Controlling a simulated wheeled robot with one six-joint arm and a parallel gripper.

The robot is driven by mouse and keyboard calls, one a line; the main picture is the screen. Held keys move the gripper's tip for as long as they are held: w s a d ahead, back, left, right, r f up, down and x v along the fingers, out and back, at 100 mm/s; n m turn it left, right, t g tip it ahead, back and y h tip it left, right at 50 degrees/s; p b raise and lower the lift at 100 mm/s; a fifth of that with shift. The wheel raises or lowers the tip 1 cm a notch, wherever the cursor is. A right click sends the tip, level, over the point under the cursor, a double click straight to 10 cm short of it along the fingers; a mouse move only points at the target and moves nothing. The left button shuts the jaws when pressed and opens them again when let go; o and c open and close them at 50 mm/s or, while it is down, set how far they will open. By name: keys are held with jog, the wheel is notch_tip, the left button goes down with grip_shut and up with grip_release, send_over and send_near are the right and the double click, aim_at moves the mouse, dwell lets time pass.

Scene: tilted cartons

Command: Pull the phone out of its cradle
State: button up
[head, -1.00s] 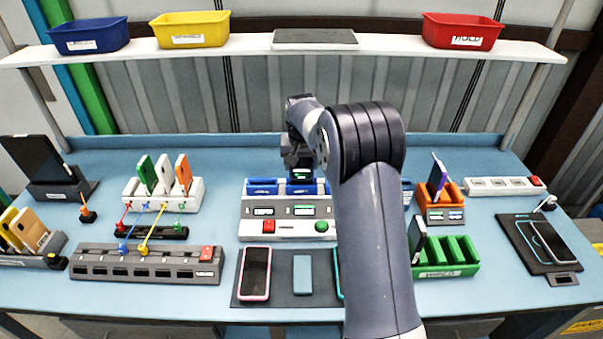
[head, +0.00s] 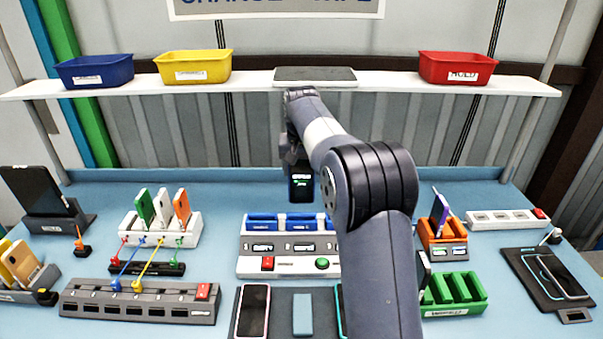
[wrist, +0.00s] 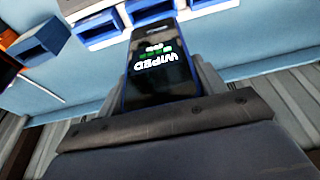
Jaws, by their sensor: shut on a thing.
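My gripper (head: 297,168) is shut on a dark phone (head: 301,188) with a blue edge. The phone hangs upright below the gripper, and its screen shows small green and white marks. In the wrist view the phone (wrist: 158,75) sits between the fingers, its screen reading "WIPED" upside down. Below it in the head view is the white cradle station (head: 285,268) with blue slots, a red button and a green button. The phone's lower end appears above the slots, with a small gap. My arm hides the station's right part.
A shelf (head: 390,84) with blue, yellow and red bins runs behind the bench. A grey cable dock (head: 140,312) and a white rack of phones (head: 150,228) stand left. A green rack (head: 455,293) and an orange holder (head: 440,232) stand right.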

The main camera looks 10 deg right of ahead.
jog(key=shift+r+p, duration=0.75)
jog(key=shift+p, duration=0.15)
dwell(0.5)
notch_tip(320, 180, up, 3)
jog(key=p, duration=0.2)
jog(key=shift+f+p, duration=0.15)
jog(key=shift+p, duration=0.2)
jog(key=shift+r+p, duration=0.55)
jog(key=shift+r, duration=1.8)
